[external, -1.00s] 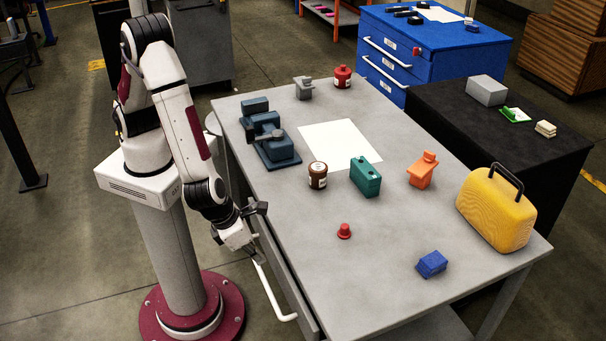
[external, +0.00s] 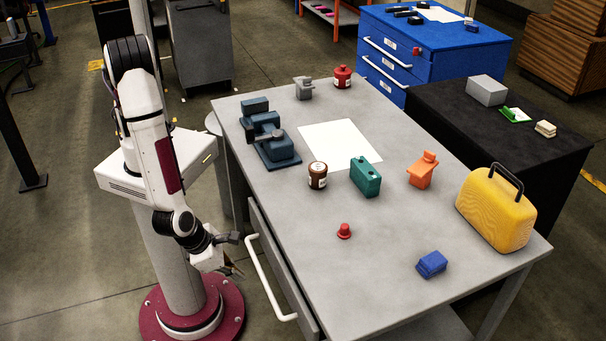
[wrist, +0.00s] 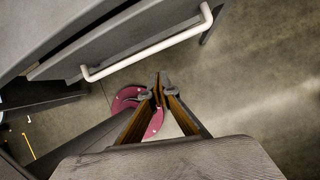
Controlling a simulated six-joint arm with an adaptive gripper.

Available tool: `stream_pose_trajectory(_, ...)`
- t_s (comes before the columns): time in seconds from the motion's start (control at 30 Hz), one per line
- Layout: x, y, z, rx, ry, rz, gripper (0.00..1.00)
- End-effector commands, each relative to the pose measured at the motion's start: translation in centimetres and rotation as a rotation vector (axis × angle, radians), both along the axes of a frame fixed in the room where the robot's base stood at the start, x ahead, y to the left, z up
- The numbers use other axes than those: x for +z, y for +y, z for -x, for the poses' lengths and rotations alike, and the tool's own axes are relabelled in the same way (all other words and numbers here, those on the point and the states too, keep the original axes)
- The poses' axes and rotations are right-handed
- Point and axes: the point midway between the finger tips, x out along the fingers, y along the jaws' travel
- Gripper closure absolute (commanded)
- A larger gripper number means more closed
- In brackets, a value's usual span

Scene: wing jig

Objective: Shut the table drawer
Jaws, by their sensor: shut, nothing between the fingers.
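The table drawer (external: 284,262) is under the left side of the grey table (external: 400,285). Its front seems to stand slightly out from the table edge, but the exact gap is hard to tell. A long white bar handle (external: 266,277) runs along the front; in the wrist view the handle (wrist: 150,52) crosses the upper middle. My gripper (external: 236,269) is left of the handle, apart from it, out beside the drawer. In the wrist view the fingertips (wrist: 158,84) are together and empty, just below the handle in the picture.
On the table are a yellow case (external: 497,212), a blue block (external: 432,264), a red knob (external: 344,231), a green box (external: 365,178), a brown jar (external: 317,176) and a dark vise (external: 268,140).

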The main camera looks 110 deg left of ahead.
Motion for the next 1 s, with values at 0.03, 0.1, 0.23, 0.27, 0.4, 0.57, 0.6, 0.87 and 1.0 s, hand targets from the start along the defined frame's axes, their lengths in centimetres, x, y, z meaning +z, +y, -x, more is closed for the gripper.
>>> stream_pose_trajectory(0.03,-0.6,-0.4,0.5,-0.019,-0.009,-0.031,1.0)
stream_pose_trajectory(0.1,-1.0,-0.6,0.7,-0.025,-0.037,-0.069,1.0)
stream_pose_trajectory(0.23,-1.2,-0.7,0.6,-0.016,-0.109,-0.123,1.0)
stream_pose_trajectory(0.27,-1.1,-0.6,0.5,-0.008,-0.127,-0.131,1.0)
stream_pose_trajectory(0.4,-0.5,-0.1,-0.7,0.041,-0.222,-0.154,1.0)
stream_pose_trajectory(0.57,0.5,0.4,-1.8,0.105,-0.31,-0.15,1.0)
stream_pose_trajectory(0.6,0.7,0.5,-1.9,0.121,-0.323,-0.147,1.0)
stream_pose_trajectory(0.87,0.8,0.7,-2.0,0.16,-0.347,-0.134,1.0)
stream_pose_trajectory(1.0,0.8,0.7,-1.9,0.159,-0.346,-0.135,1.0)
